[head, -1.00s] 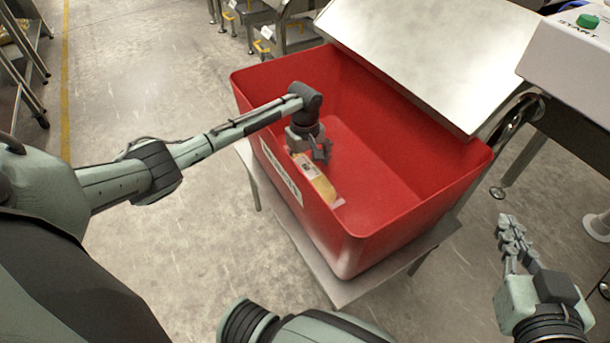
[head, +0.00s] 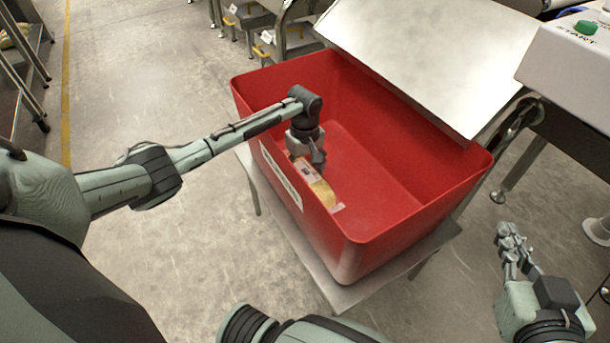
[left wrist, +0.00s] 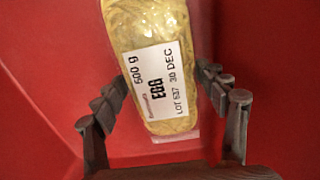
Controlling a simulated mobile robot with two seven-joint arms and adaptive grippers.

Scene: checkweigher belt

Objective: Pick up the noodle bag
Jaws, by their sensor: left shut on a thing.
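The noodle bag (head: 320,190) is a clear bag of yellow noodles with a white label, lying in the red bin (head: 425,212) along its near left wall. In the left wrist view the noodle bag (left wrist: 158,30) shows a label reading "EGG" and "500 g". My left gripper (head: 316,163) reaches down into the bin and is shut on the bag near its labelled end. In the left wrist view the fingers of my left gripper (left wrist: 163,85) are on both sides of the bag. My right gripper (head: 508,240) is outside the bin at lower right; its finger opening is unclear.
The bin stands on a metal stand (head: 347,292). A steel chute plate (head: 425,55) overhangs the bin's far side. A white control box with a green start button (head: 586,27) is at upper right. The rest of the bin floor is clear.

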